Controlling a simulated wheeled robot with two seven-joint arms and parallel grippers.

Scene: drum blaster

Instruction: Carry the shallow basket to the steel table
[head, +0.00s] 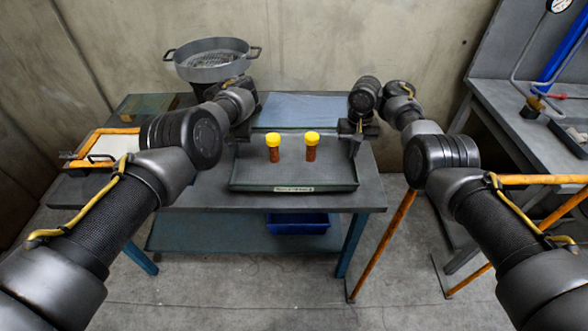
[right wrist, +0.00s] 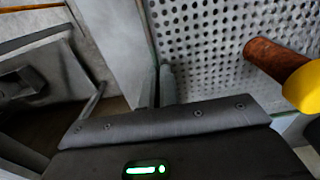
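The shallow basket (head: 294,186) is a grey rectangular tray with a label on its front wall. It is at the middle front of a grey table with blue legs (head: 372,195); I cannot tell whether it touches the top. Two orange bottles with yellow caps (head: 274,154) (head: 312,152) stand in it. My left gripper (head: 243,133) is at its left side, fingertips too small to read. My right gripper (head: 356,142) is at its right side. In the right wrist view, the right fingers (right wrist: 159,86) are close together at the wall beside the perforated floor (right wrist: 215,50).
A grey metal bench (head: 500,125) with a gauge and hoses stands at the right. Orange rails (head: 382,245) stand between it and the table. A round pan (head: 212,68) is at the back left, and an orange-edged frame (head: 108,146) at the left. A blue bin (head: 298,224) sits below.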

